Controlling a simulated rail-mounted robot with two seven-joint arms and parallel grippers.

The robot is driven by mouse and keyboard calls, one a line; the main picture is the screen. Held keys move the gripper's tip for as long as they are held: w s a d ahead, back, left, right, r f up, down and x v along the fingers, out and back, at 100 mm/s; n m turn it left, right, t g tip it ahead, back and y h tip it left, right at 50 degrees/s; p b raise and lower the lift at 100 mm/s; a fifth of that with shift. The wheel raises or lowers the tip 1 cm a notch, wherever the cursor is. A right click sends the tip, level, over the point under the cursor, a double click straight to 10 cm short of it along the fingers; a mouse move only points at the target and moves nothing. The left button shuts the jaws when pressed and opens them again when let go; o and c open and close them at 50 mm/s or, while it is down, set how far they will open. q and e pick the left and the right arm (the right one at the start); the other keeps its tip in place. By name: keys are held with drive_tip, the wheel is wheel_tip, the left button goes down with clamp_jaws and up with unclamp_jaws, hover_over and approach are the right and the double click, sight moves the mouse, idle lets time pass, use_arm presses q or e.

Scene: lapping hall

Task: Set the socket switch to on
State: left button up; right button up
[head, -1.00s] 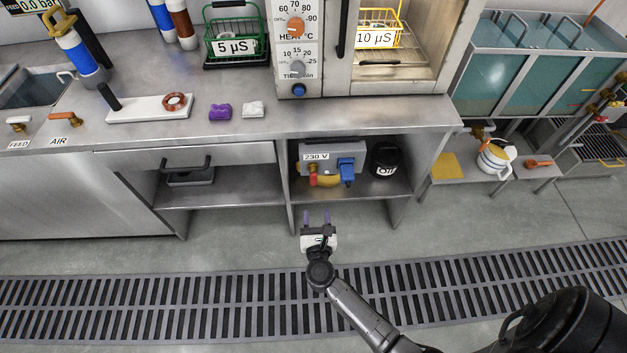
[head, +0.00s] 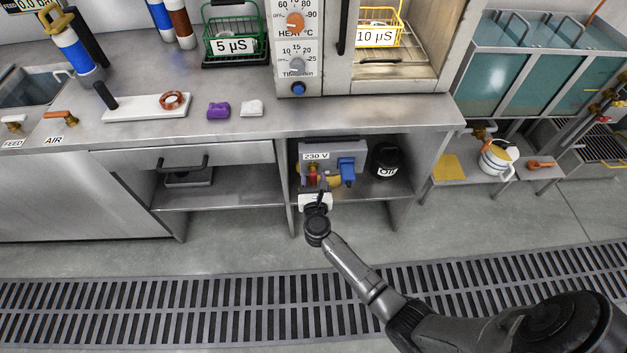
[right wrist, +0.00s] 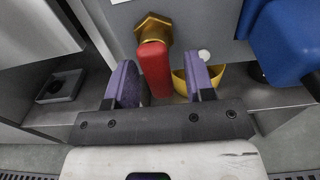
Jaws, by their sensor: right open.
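The socket box (head: 346,152), grey and labelled 230 V, stands on the shelf under the bench. Its red switch lever (head: 312,172) hangs at the left of its front; in the right wrist view the lever (right wrist: 155,69) hangs down from a brass hex nut (right wrist: 153,27). My right gripper (head: 322,185) is in front of the box. In the right wrist view its purple fingers (right wrist: 164,82) are open, one on each side of the lever's lower end, with gaps visible; contact cannot be told. My left gripper is not in view.
A blue plug (head: 347,170) sits on the box right of the lever. A yellow bowl-like part (right wrist: 217,75) shows behind the right finger. A black can (head: 387,160) stands right of the box. A shelf divider stands at the left.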

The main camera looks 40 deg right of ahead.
sight(321, 165)
drive_tip(key=shift+c, duration=0.2)
clamp_jaws()
drive_tip(key=shift+s+d+r+n+p, duration=0.15)
drive_tip(key=shift+d+n+p, duration=0.05)
drive_tip(key=shift+n+p, duration=0.7)
drive_tip(key=shift+s+d+r+n+p, duration=0.15)
drive_tip(key=shift+n+p, duration=0.5)
drive_tip(key=shift+n, duration=0.45)
drive_tip(key=n+p, duration=0.2)
drive_tip(key=n, duration=0.1)
drive_tip(key=n+p, duration=0.1)
drive_tip(key=n, duration=0.1)
drive_tip(key=shift+s+d+r+p, duration=0.25)
drive_tip(key=shift+d+r+p, duration=0.05)
drive_tip(key=shift+d+p, duration=0.1)
drive_tip(key=n+p, duration=0.1)
drive_tip(key=n, duration=0.1)
drive_tip(key=n+p, duration=0.2)
drive_tip(key=shift+s+d+r+n, duration=0.15)
drive_tip(key=shift+d+r+n, duration=0.05)
drive_tip(key=shift+r+n, duration=0.2)
drive_tip(key=n+p, duration=0.2)
drive_tip(key=n, duration=0.1)
drive_tip(key=shift+d+r, duration=0.1)
drive_tip(key=shift+r, duration=0.15)
drive_tip(key=shift+n, duration=0.5)
drive_tip(key=shift+s, duration=0.1)
drive_tip(key=shift+n, duration=0.3)
